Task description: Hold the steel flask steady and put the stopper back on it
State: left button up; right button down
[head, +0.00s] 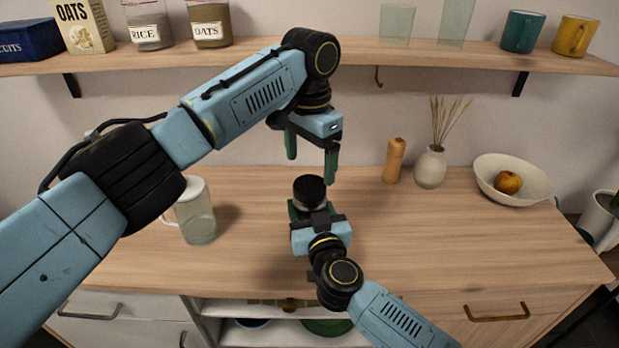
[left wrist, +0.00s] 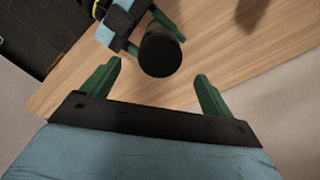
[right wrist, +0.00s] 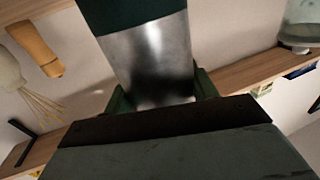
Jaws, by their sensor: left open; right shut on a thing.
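The steel flask (head: 309,204) stands upright, mostly hidden behind my right gripper (head: 311,212), which is shut on it. In the right wrist view the flask's shiny body (right wrist: 155,60) shows between the green fingers, with a dark green part at the picture's top. The black stopper (head: 309,188) sits at the flask's top; I cannot tell how firmly it is seated. My left gripper (head: 311,171) is open and empty just above the stopper. In the left wrist view the stopper (left wrist: 160,52) appears beyond the parted fingers, apart from them.
A glass jug with a white lid (head: 196,212) stands left on the table. A wooden mill (head: 394,161), a vase with dry stalks (head: 430,168) and a bowl (head: 488,182) with fruit stand back right. A shelf (head: 350,57) with jars and mugs crosses above. The front right tabletop is clear.

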jog(key=shift+f, duration=0.1)
pick_arm(q)
notch_tip(320, 180, up, 5)
jog(key=shift+r, duration=0.2)
pick_arm(e)
jog(key=shift+c, duration=1.9)
grip_release()
pick_arm(q)
notch_tip(320, 180, up, 3)
jog(key=p, duration=0.3)
jog(key=shift+r, duration=0.2)
pick_arm(e)
jog(key=v, duration=1.3)
jog(key=shift+s, duration=0.2)
jog(key=shift+d, duration=0.1)
